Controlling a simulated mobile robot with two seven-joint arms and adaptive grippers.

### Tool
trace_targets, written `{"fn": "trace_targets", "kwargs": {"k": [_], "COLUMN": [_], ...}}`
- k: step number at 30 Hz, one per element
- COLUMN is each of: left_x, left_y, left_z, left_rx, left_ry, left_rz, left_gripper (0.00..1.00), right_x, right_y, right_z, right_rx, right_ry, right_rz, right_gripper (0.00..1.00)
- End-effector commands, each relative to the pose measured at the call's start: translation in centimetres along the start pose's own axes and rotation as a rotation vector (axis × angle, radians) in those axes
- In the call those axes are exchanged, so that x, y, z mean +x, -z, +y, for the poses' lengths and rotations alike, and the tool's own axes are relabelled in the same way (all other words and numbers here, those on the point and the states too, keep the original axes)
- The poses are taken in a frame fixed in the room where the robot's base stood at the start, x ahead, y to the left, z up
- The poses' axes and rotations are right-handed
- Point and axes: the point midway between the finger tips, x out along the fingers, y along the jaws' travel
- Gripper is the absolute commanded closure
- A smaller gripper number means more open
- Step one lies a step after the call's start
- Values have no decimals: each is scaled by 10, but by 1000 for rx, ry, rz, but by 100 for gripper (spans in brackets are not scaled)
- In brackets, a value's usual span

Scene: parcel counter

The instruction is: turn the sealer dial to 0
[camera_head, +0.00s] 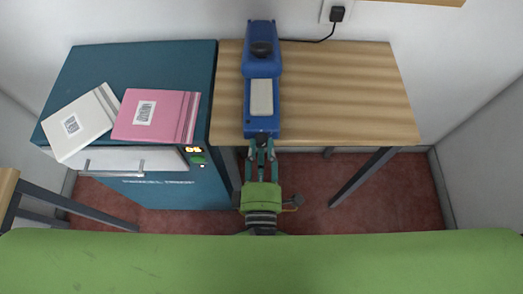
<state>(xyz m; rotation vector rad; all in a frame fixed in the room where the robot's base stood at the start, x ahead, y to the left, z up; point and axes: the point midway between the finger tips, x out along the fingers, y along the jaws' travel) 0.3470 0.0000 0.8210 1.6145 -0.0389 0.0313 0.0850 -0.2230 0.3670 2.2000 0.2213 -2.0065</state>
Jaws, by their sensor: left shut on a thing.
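The blue sealer (262,92) stands on the wooden table, its long side running from the wall to the table's front edge. It has a pale pad on top and a dark round part near its back end. The small dark dial (262,137) is at its front end, partly hidden by my fingers. My left gripper (262,146) reaches it from the front and is shut on the dial. The dial's marks and setting are too small to read. My right gripper is not in view.
The wooden table (345,95) is clear right of the sealer. A teal cabinet (150,62) on the left bears a white parcel (80,125) and a pink parcel (172,115). A black cord runs from the sealer to a wall plug (337,14).

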Motion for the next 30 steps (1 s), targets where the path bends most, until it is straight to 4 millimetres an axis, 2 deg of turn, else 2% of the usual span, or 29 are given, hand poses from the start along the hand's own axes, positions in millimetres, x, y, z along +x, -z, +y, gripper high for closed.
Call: {"fn": "trace_targets", "kwargs": {"k": [15,21,30], "left_x": [1,1,1], "left_y": [1,1,1], "left_z": [-1,-1,0], "left_rx": [-461,-580,-671], "left_ry": [-6,-6,-5], "left_rz": [27,31,35], "left_gripper": [100,100,100], "right_x": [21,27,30], "right_y": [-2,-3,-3], "right_z": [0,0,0], "right_rx": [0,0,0], "right_ry": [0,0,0], "right_rz": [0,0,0], "right_gripper": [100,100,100]}}
